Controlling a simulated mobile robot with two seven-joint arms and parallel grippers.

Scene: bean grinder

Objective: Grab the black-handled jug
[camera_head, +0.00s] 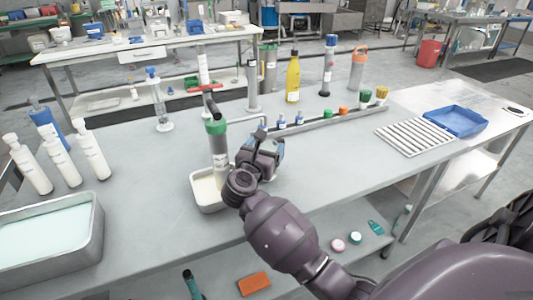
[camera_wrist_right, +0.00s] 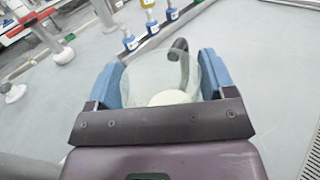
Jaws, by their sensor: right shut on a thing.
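The jug (camera_wrist_right: 150,75) is clear, with a curved black handle (camera_wrist_right: 181,55) on its far side in the right wrist view. It sits between the two blue fingers of my right gripper (camera_wrist_right: 160,72), which is shut on it. A white round patch shows at the jug's near end. In the head view my right gripper (camera_head: 265,155) is low over the table, just right of the grinder, and it hides most of the jug. I cannot tell whether the jug touches the table. My left gripper is not in view.
The green-collared grinder (camera_head: 218,145) stands in a white tray (camera_head: 205,193), close left of my right gripper. Behind are a rail (camera_head: 340,121) with small bottles and a yellow bottle (camera_head: 293,78). White bottles (camera_head: 60,160) and a liquid-filled tray (camera_head: 95,215) are at left.

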